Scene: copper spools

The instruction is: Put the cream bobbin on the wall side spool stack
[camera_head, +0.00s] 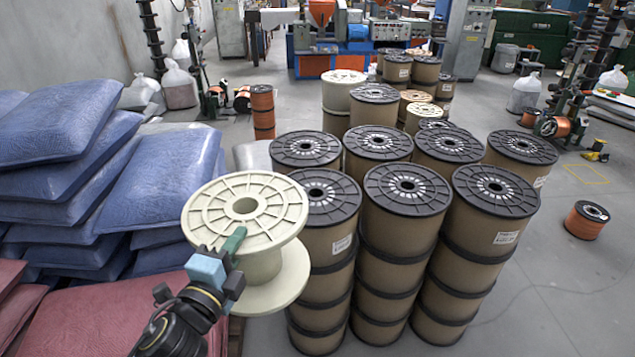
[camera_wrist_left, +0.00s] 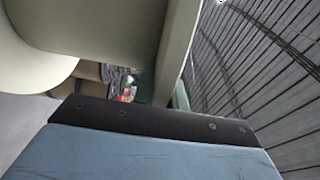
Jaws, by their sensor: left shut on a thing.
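The cream bobbin (camera_head: 220,197), with two ribbed flanges and a hollow hub, is held upright left of the spool stacks in the head view. My left gripper (camera_head: 234,242) is shut on the near edge of its upper flange. The bobbin's pale surfaces (camera_wrist_left: 182,50) fill the top of the left wrist view. The leftmost front spool stack (camera_head: 326,240), on the wall side, has tan spools with black flanges; its top is bare. The bobbin's right edge overlaps this stack's left side in the picture; whether they touch cannot be told. My right gripper is out of view.
More tan spool stacks (camera_head: 404,190) stand close to the right and behind. Blue sacks (camera_head: 60,125) and red sacks (camera_head: 95,315) are piled on the left. Another cream bobbin (camera_head: 343,76) tops a stack at the back.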

